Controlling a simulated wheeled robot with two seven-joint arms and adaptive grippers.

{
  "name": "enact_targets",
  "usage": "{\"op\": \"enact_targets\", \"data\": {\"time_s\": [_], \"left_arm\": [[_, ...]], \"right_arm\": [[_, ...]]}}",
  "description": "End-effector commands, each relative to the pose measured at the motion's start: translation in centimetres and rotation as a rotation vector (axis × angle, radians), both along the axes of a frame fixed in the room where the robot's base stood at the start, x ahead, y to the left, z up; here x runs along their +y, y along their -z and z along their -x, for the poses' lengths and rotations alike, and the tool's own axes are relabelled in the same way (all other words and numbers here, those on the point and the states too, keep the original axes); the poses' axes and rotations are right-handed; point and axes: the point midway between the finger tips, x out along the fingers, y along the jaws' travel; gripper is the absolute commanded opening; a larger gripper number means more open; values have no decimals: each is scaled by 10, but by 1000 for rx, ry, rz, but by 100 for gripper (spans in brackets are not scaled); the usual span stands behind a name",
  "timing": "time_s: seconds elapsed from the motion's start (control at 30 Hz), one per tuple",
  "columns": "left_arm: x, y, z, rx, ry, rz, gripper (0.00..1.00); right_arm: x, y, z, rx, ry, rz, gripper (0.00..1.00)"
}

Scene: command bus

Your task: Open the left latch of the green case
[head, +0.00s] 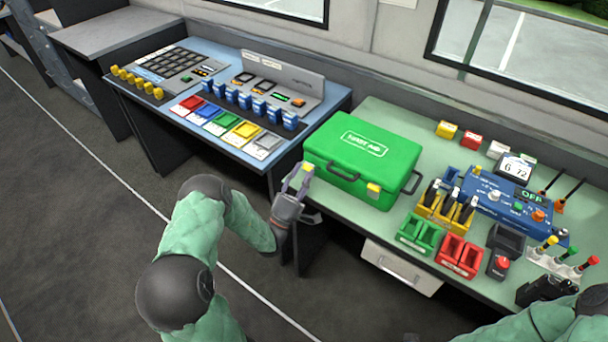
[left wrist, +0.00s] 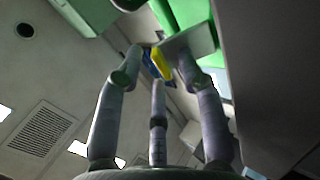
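The green case (head: 345,163) stands on the right-hand table, lid down, with a black handle at its front. Its left latch (head: 308,167) is yellow and sits at the front left, partly hidden by my fingers. The right latch (head: 374,188) is yellow and at the front right. My left gripper (head: 299,182) is at the left latch, its fingers pointing up toward it. In the left wrist view the fingers are spread apart, with a yellow piece (left wrist: 161,62) seen between their tips. I cannot tell whether they touch it. My right gripper is out of view.
A button console (head: 172,67) stands on the blue table at left. Green (head: 419,233) and red (head: 459,257) bins and a blue device (head: 512,205) stand right of the case. A drawer (head: 400,268) hangs below the tabletop. A gap separates the two tables.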

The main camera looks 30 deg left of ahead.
Motion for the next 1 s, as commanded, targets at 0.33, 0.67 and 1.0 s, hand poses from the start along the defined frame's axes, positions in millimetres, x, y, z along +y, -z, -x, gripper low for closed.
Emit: {"op": "enact_targets", "data": {"time_s": [0.33,0.67,1.0], "left_arm": [[1,3,5,-2,-1,-1,39],[3,22,26,-1,-2,-1,39],[5,43,49,-1,-1,0,39]], "right_arm": [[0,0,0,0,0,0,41],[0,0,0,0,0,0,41],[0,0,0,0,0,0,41]]}}
